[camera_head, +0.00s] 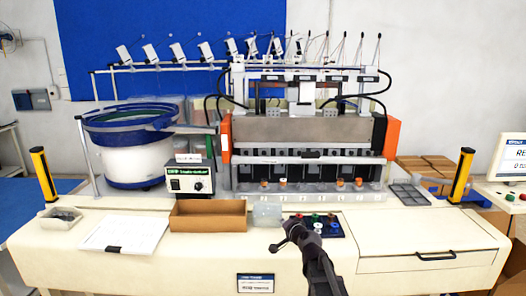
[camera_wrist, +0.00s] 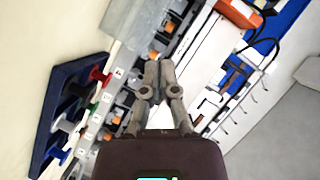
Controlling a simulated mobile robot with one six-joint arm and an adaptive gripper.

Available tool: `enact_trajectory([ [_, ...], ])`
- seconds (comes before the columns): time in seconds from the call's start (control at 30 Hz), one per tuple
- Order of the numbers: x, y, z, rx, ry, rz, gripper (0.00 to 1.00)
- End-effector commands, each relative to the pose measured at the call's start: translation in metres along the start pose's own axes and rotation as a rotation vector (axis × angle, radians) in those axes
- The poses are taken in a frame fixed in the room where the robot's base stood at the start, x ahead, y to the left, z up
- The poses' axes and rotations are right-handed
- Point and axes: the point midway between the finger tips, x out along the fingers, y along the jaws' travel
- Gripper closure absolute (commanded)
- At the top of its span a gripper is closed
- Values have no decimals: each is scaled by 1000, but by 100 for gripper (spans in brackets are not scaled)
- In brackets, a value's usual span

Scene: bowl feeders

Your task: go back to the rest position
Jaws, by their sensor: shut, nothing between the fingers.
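My gripper (camera_head: 284,237) is above the front of the bench in the head view, with my arm reaching in from the bottom. In the wrist view my gripper (camera_wrist: 157,92) points up in the picture, its fingers closed together with nothing between them. A dark tray (camera_head: 333,233) with several coloured spools lies on the bench just behind and right of my gripper. The same dark tray (camera_wrist: 50,122) shows at the left of the wrist view, with red, green, black, white and blue spools. My gripper is apart from it.
A machine with orange side panels (camera_head: 393,138) stands behind. A brown box (camera_head: 207,222), a clear container (camera_head: 266,213) and a paper sheet (camera_head: 125,233) lie to the left. A bowl feeder (camera_head: 128,158) stands back left. Yellow posts (camera_head: 459,182) flank the bench; its right front is clear.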

Motion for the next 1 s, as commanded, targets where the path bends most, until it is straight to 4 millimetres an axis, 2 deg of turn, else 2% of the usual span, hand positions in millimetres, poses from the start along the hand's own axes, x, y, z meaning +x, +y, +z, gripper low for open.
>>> enact_trajectory([
  [0.03, -10, 6, 13, -44, -55, 23, 100],
  [0.2, -39, 31, 52, -189, -254, 124, 100],
  [0.37, -75, 63, 82, -307, -440, 249, 100],
  [0.5, -113, 93, 102, -393, -597, 379, 100],
  [0.8, -210, 149, 123, -506, -899, 702, 100],
  [0.9, -236, 160, 124, -519, -966, 790, 100],
  [1.0, -254, 166, 124, -525, -1009, 851, 100],
])
